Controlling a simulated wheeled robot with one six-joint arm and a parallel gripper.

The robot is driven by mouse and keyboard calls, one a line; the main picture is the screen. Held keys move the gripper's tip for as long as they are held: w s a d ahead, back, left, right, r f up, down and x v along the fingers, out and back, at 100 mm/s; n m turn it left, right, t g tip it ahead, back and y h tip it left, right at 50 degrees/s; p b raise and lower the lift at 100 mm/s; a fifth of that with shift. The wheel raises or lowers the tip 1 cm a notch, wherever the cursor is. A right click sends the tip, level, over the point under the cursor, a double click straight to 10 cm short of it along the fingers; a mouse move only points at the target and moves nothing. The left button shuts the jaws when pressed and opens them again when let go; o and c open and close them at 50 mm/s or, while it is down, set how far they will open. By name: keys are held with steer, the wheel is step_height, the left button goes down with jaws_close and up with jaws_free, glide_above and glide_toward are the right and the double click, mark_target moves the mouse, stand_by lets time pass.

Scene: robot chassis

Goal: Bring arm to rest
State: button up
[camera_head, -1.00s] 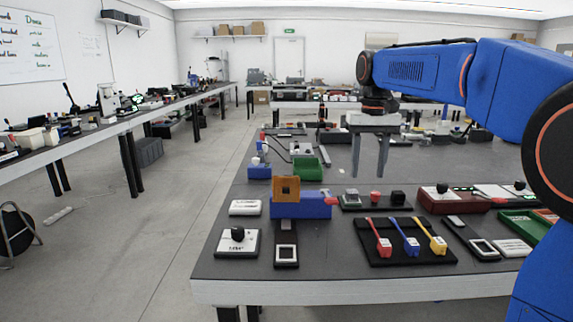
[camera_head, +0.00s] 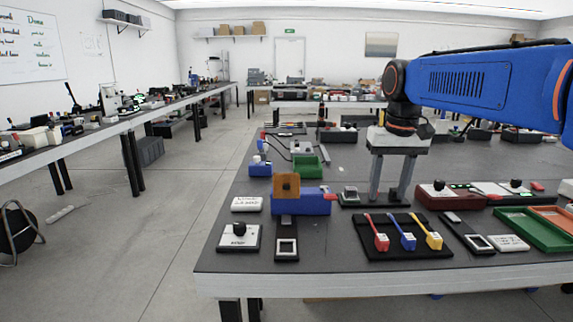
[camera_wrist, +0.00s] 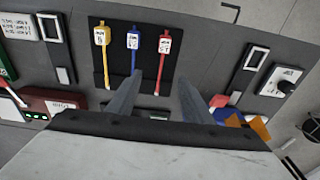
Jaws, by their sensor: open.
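My gripper (camera_head: 391,198) hangs below my blue arm in the head view, its two grey fingers pointing down, apart and with nothing between them. It appears above the table (camera_head: 330,267), just behind the black board (camera_head: 380,248) that carries a red, a blue and a yellow lever. In the wrist view the fingers of my gripper (camera_wrist: 158,95) are spread, and the red (camera_wrist: 163,60), blue (camera_wrist: 133,58) and yellow (camera_wrist: 103,58) levers lie beyond them. The fingers partly hide small items behind them.
An orange and blue fixture (camera_head: 302,203) stands left of my gripper. A dark red box (camera_head: 447,199) and a green tray (camera_head: 537,229) are to the right. A white plate with a black knob (camera_head: 239,236) sits at the left front.

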steer(key=s+d+f+t, duration=0.1)
steer(key=s+d+f, duration=0.1)
steer(key=s+f, duration=0.7)
steer(key=s+d+f+t, duration=0.2)
steer(key=s+f, duration=0.7)
steer(key=s, duration=0.6)
steer(key=shift+s+d+f+t, duration=0.2)
steer(key=shift+s+f+t, duration=0.1)
steer(key=shift+s+f, duration=0.1)
steer(key=shift+c, duration=0.3)
